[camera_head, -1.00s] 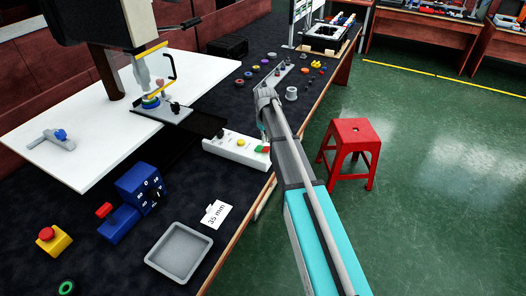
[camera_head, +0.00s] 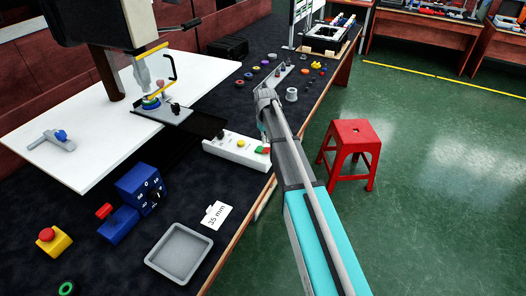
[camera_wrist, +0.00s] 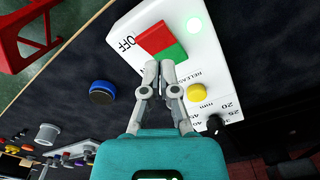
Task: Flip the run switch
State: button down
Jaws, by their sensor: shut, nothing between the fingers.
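The run switch (camera_wrist: 161,42) is a red and green rocker on a white control box (camera_wrist: 212,58), with "OFF" printed beside its red end. My arm hides most of the gripper there.
The box also carries a yellow button (camera_wrist: 196,92) and a black knob (camera_wrist: 214,124). A blue round piece (camera_wrist: 102,92) lies on the dark mat. A grey tray (camera_head: 150,262), a blue dial box (camera_head: 140,188) and a red stool (camera_head: 352,132) stand nearby.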

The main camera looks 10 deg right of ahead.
aim_at(265, 150)
jog(key=shift+f+b, duration=2.15)
jog(key=shift+b, duration=0.05)
dwell(2.2)
jog(key=shift+r, duration=0.15)
jog(key=shift+r+p, duration=3.4)
jog(key=shift+p, duration=0.2)
jog(key=s+r+m+p, duration=0.1)
jog(key=s+m, duration=0.3)
jog(key=s, duration=2.5)
jog(key=shift+d+r+m, duration=0.15)
jog(key=shift+d+m, duration=0.1)
jog(key=shift+m, duration=0.15)
